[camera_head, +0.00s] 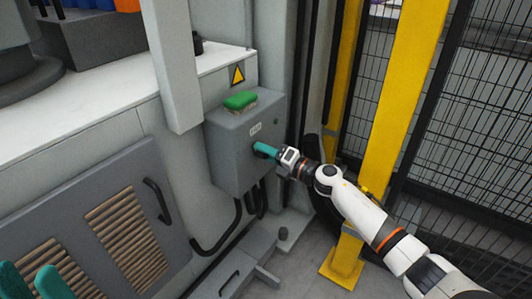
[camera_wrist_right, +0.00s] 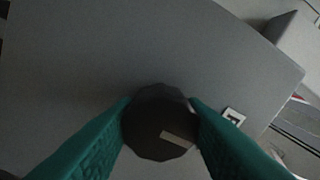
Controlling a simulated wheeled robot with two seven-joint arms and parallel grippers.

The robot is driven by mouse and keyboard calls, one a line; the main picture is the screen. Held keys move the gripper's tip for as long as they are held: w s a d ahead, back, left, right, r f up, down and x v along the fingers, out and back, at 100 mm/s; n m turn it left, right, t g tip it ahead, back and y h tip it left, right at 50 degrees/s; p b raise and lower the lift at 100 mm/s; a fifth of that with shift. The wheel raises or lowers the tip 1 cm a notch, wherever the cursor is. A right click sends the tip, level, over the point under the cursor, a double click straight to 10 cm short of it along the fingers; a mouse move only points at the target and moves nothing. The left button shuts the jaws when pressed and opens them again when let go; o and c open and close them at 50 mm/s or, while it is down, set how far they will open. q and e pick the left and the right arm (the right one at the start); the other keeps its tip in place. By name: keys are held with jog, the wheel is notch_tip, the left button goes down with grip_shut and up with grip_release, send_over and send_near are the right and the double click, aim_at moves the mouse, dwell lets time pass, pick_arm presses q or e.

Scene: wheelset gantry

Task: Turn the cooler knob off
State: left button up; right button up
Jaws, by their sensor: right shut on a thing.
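The cooler knob (camera_wrist_right: 158,122) is dark, round and faceted, with a pale pointer mark at its lower right in the right wrist view. It sits on the front of a grey control box (camera_head: 226,150). My right gripper (camera_head: 264,150) reaches the box from the right. Its teal fingers are shut on the knob, one on each side, and hide most of it in the head view. My left gripper (camera_head: 29,270) shows only its two teal fingertips at the lower left corner, spread apart with nothing between them, away from the box.
A green-topped brush (camera_head: 240,100) lies on the box. A yellow warning triangle (camera_head: 238,75) is on the wall behind. A yellow post (camera_head: 394,90) and a black mesh fence (camera_head: 485,110) stand to the right. A louvred panel (camera_head: 90,215) with a black handle is at the left.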

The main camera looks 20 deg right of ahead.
jog(key=shift+f, duration=0.15)
jog(key=o, duration=1)
jog(key=shift+s, duration=0.1)
jog(key=p+v, duration=0.3)
jog(key=v, duration=0.9)
